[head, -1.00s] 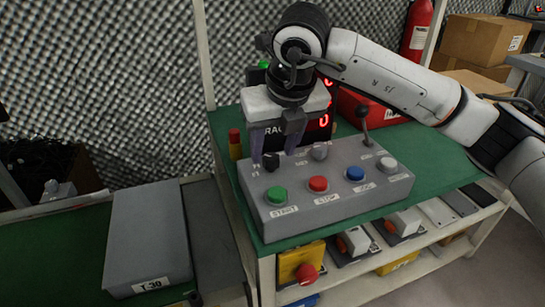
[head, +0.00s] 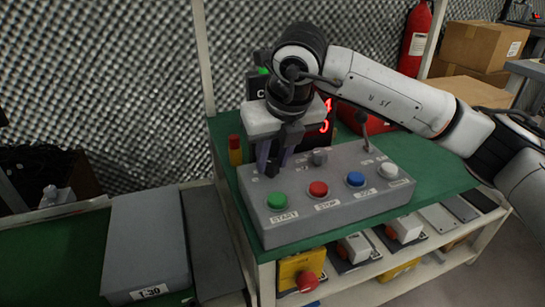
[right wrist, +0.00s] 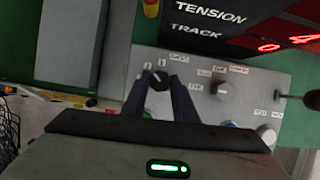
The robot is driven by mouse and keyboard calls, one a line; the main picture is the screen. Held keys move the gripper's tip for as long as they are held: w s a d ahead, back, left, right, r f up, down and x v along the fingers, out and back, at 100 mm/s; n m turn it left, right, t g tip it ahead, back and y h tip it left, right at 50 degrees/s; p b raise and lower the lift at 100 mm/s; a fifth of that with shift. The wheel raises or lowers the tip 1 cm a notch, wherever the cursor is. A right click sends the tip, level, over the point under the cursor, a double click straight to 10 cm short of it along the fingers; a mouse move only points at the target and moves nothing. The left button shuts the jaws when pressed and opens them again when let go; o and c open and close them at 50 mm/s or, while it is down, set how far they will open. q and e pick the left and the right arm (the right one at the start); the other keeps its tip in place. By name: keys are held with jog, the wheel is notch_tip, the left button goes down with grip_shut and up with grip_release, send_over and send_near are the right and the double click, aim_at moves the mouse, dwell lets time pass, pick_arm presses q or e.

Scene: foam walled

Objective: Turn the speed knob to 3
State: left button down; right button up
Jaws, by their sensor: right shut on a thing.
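The grey control box (head: 330,210) stands on the green bench top. My right gripper (head: 271,170) reaches down to its back left corner. In the right wrist view its two dark fingers (right wrist: 159,88) are shut on a black knob (right wrist: 159,78), one on each side. Small marks surround this knob, too blurred to read fully. I cannot read which knob is labelled speed. My left gripper is out of view.
Green (head: 277,201), red (head: 318,189), blue (head: 355,179) and white (head: 389,170) buttons line the box front. A lever (head: 364,130) stands at the back right. A display with red digits (right wrist: 305,38) is behind. A grey T-30 case (head: 147,240) lies left.

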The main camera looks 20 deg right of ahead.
jog(key=n+y, duration=0.1)
jog(key=n, duration=0.2)
jog(key=shift+d, duration=0.15)
jog(key=shift+r+n+g+y+p, duration=0.1)
jog(key=shift+n+g+y+p, duration=0.25)
jog(key=shift+n, duration=0.55)
jog(key=n+y+p, duration=0.1)
jog(key=n, duration=0.1)
jog(key=shift+d+n+g, duration=0.1)
jog(key=shift+n+g, duration=0.15)
jog(key=shift+n, duration=0.05)
jog(key=shift+w+n+p, duration=0.1)
jog(key=shift+n+p, duration=0.25)
jog(key=shift+n, duration=0.15)
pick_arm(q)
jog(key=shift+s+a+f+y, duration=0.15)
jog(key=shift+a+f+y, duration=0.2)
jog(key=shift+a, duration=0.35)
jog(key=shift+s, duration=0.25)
pick_arm(e)
jog(key=shift+n, duration=0.3)
jog(key=o, duration=1)
